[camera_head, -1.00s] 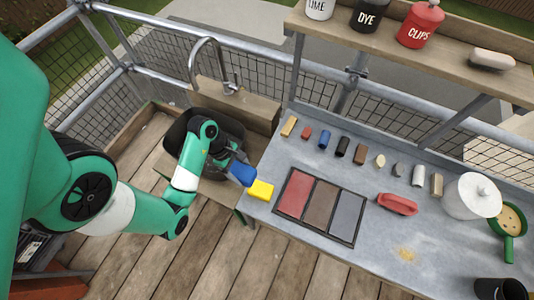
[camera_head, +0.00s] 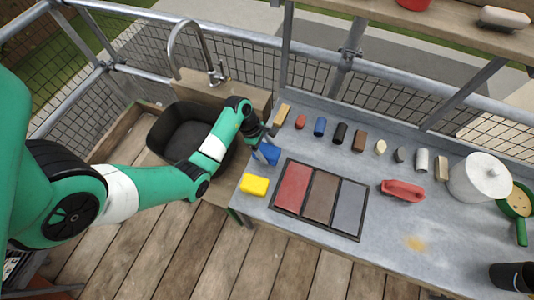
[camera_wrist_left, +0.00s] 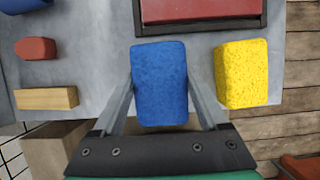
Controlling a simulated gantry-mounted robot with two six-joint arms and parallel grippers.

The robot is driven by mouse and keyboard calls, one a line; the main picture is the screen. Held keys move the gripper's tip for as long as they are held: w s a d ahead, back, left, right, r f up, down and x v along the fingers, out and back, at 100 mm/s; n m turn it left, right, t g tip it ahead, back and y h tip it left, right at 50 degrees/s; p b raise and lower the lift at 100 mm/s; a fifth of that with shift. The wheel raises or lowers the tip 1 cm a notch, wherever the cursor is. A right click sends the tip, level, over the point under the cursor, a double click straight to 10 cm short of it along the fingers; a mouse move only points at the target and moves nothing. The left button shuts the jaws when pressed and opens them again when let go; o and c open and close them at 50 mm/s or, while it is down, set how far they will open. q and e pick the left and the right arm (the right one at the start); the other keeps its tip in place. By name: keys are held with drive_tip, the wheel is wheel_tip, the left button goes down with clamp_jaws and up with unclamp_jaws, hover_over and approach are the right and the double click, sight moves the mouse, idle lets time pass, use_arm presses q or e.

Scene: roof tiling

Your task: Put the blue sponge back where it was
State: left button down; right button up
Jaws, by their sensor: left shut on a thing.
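The blue sponge (camera_head: 268,154) is between the fingers of my left gripper (camera_head: 266,144), over the left end of the grey worktop. In the left wrist view the blue sponge (camera_wrist_left: 160,82) fills the gap of the left gripper (camera_wrist_left: 164,90), with one finger along each side. I cannot tell whether its underside touches the worktop. The yellow sponge (camera_head: 254,185) lies on the worktop's left front corner, apart from the blue one; it also shows in the wrist view (camera_wrist_left: 242,74). My right gripper is not in view.
A tray with red, brown and grey panels (camera_head: 320,199) lies right of the sponges. A row of small blocks and cylinders (camera_head: 340,133) runs along the back. A red-handled tool (camera_head: 403,190) and a white pot (camera_head: 480,178) stand farther right. The black sink basin (camera_head: 183,131) is at left.

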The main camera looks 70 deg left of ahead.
sight(267, 155)
use_arm(q)
drive_tip(key=shift+f+b, duration=0.4)
drive_tip(key=shift+f, duration=1.2)
drive_tip(key=shift+f, duration=0.1)
unclamp_jaws()
drive_tip(key=shift+r, duration=0.3)
drive_tip(key=p+v, duration=0.4)
drive_tip(key=v, duration=0.7)
drive_tip(key=shift+s+a+r, duration=0.1)
drive_tip(key=shift+a+r, duration=0.1)
drive_tip(key=shift+r, duration=0.1)
